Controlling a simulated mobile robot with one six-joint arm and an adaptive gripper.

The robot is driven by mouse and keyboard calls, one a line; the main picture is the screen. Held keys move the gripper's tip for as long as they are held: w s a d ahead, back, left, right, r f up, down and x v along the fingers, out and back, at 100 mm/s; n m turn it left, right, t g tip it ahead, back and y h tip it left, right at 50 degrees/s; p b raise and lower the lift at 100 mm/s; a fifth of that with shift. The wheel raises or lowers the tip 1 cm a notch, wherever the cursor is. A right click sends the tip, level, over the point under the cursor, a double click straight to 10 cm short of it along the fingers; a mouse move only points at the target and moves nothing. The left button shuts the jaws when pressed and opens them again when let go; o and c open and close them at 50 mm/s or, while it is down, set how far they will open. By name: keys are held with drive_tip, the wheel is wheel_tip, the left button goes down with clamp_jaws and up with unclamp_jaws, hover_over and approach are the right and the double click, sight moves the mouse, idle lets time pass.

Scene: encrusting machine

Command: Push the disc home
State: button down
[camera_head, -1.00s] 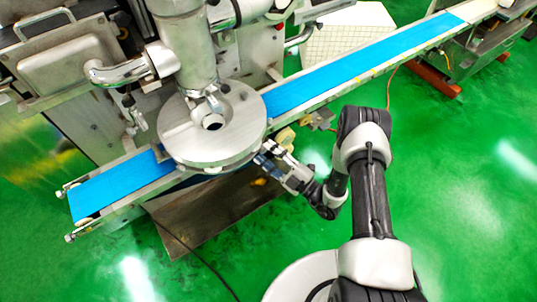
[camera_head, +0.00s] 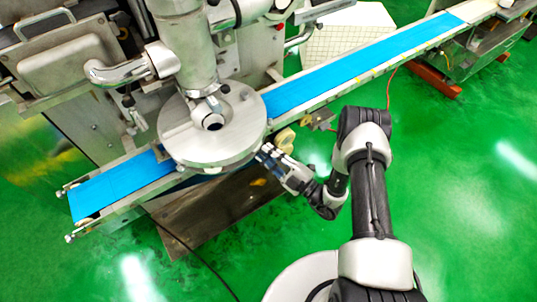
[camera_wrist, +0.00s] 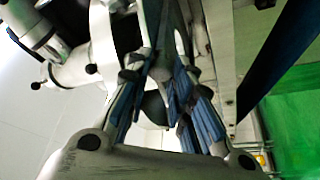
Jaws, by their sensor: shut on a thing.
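The disc (camera_head: 190,138) is a large round silver plate under the machine's vertical column, above the blue belt. A dark round opening shows near its middle. My gripper (camera_head: 266,153) is at the disc's right front rim. In the wrist view my gripper (camera_wrist: 165,90) has its blue-padded fingers drawn together around a narrow grey part. I take this part to be the disc's edge, but the fingers hide most of the contact. The disc looks level in the head view. How far it is seated cannot be told.
The blue conveyor belt (camera_head: 350,72) runs from lower left to upper right beneath the disc. The machine's steel body (camera_head: 70,65) and pipes stand behind and left. A brown plate (camera_head: 215,210) lies below. The green floor (camera_head: 470,200) at right is open.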

sight(260, 145)
drive_tip(key=w+a+b, duration=0.2)
drive_tip(key=w, duration=0.1)
drive_tip(key=shift+w+a+f, duration=0.1)
drive_tip(key=shift+w+a, duration=0.15)
drive_tip(key=shift+w+r, duration=0.2)
drive_tip(key=shift+w, duration=0.05)
drive_tip(key=c, duration=1.5)
unclamp_jaws()
drive_tip(key=shift+w+a+f, duration=0.1)
drive_tip(key=shift+a, duration=0.05)
drive_tip(key=shift+c, duration=0.2)
drive_tip(key=shift+o, duration=0.6)
drive_tip(key=v, duration=1.2)
